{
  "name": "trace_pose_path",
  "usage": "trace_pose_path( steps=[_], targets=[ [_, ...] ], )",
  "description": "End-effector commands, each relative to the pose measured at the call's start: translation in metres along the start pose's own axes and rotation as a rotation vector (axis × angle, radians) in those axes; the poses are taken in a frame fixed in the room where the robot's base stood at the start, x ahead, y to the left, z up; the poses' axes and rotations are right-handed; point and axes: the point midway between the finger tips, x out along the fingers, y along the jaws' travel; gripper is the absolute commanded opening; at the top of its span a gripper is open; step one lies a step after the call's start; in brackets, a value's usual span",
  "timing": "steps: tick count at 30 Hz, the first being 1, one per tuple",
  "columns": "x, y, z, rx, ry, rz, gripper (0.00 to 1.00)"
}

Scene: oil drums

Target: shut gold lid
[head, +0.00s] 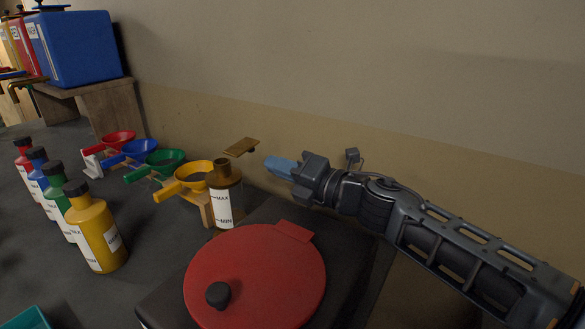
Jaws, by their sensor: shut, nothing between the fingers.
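The gold lid (241,147) is a flat square plate, tilted, above and slightly right of the brown canister (237,199). The canister has an open round neck and a white label marked MAX and MIN. The lid stands clear of the neck; I cannot make out its hinge. My gripper (272,165), with blue fingertips, is shut and empty. It comes in from the right and points left, just right of the lid and a little lower in the picture. I cannot tell whether it touches the lid.
A red round lid (262,268) with a black knob lies on a dark box in front. A yellow funnel (194,173) stands beside the canister, with green, blue and red ones further left. Several coloured bottles (97,230) stand at left. The wall (380,90) is behind.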

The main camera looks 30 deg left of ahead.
Motion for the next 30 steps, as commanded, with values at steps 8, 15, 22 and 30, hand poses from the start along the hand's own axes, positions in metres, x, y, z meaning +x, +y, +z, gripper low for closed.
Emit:
trace_pose_path(
  steps=[8, 15, 22, 30],
  targets=[
    [0.036, 0.0, 0.001, 0.0, -0.001, -0.001, 0.0],
    [0.045, 0.0, 0.001, 0.0, -0.001, 0.0, 0.0],
    [0.045, 0.0, 0.001, 0.0, -0.001, 0.0, 0.0],
    [0.045, -0.001, 0.001, -0.026, -0.002, 0.002, 0.0]
  ],
)
